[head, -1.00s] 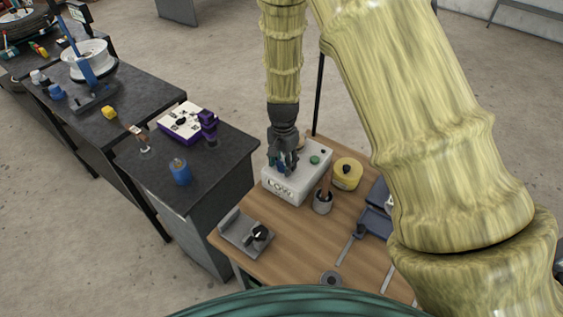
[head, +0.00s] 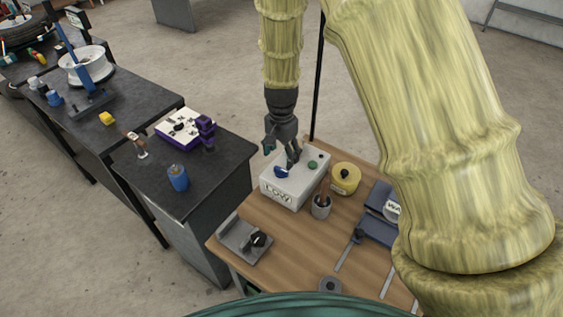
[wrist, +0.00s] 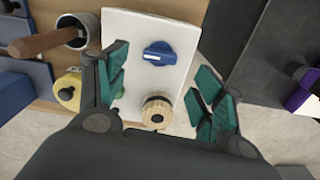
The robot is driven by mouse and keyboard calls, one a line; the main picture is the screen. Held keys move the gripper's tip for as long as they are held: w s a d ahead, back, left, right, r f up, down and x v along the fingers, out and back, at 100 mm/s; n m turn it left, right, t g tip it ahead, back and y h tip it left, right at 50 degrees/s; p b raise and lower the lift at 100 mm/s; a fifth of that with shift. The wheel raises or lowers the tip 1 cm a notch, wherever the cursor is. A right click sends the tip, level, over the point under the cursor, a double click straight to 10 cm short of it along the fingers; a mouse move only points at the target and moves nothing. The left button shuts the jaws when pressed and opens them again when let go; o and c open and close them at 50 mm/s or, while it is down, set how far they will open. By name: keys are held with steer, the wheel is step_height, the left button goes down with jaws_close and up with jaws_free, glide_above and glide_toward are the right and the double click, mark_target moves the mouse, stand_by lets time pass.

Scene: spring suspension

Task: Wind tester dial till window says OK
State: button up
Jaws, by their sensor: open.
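The tester is a white box (head: 284,188) on the wooden table, and its front window (head: 279,195) reads LOW. A blue dial (head: 281,171) with a white mark sits on its top; in the wrist view the blue dial (wrist: 159,54) lies ahead of the fingers, between them in the picture. A round wooden-looking knob with a dark centre (wrist: 157,111) shows nearer to my wrist. My gripper (head: 281,158) is above the box's top, its green-padded fingers spread. In the wrist view my gripper (wrist: 160,92) is open with nothing held.
A yellow round container (head: 345,179) and a grey cup with a brown handle (head: 321,206) stand right of the box. A grey fixture with a black knob (head: 245,240) is in front. A dark bench with a purple-and-white device (head: 184,128) stands left.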

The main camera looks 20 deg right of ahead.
mark_target(282, 169)
steer(key=shift+r, duration=2.9)
